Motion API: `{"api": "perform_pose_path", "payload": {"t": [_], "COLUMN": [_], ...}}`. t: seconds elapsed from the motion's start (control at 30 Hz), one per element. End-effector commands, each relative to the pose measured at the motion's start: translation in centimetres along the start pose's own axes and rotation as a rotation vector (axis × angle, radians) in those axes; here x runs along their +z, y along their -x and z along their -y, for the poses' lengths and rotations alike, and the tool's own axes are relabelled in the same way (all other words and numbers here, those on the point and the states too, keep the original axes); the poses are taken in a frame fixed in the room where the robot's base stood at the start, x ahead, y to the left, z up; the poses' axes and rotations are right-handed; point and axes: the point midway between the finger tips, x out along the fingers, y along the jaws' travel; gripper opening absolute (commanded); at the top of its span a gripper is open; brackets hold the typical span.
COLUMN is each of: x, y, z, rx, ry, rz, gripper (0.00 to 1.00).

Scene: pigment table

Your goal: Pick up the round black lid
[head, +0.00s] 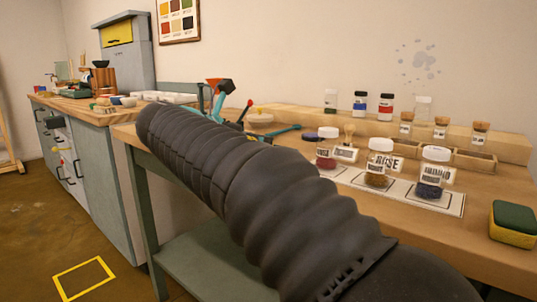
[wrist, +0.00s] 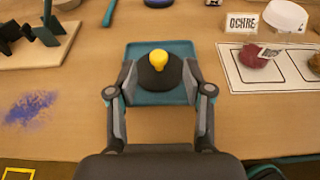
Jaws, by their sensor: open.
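The round black lid (wrist: 152,80) with a yellow knob on top lies on a flat teal tray (wrist: 160,97) in the wrist view. My gripper (wrist: 159,74) is open, with one finger on each side of the lid. The fingertips reach alongside the lid over the tray; I cannot tell whether they touch either one. In the head view my dark arm hides the lid and most of the gripper.
To the right, a white card (head: 405,190) holds several pigment jars with white caps. A wooden stand with tools (wrist: 35,42) is at the left in the wrist view. Blue powder (wrist: 30,107) is spilled on the table. The table's front edge is near.

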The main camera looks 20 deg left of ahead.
Motion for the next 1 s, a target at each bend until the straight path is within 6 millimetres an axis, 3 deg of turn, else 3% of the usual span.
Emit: {"api": "perform_pose_path", "payload": {"t": [0.23, 0.47, 0.5, 0.7, 1.0], "x": [-0.4, -0.3, -0.3, -0.3, -0.3], "y": [-3.5, -3.8, -3.7, -3.7, -3.7], "z": [-0.2, -0.2, -0.2, -0.2, -0.2], "rx": [-0.003, 0.0, 0.0, 0.0, 0.0], "ry": [-0.001, 0.0, 0.0, 0.0, 0.0], "rz": [-0.001, -0.001, -0.001, -0.001, 0.0], "gripper": [0.51, 0.51, 0.48, 0.0, 0.0]}}
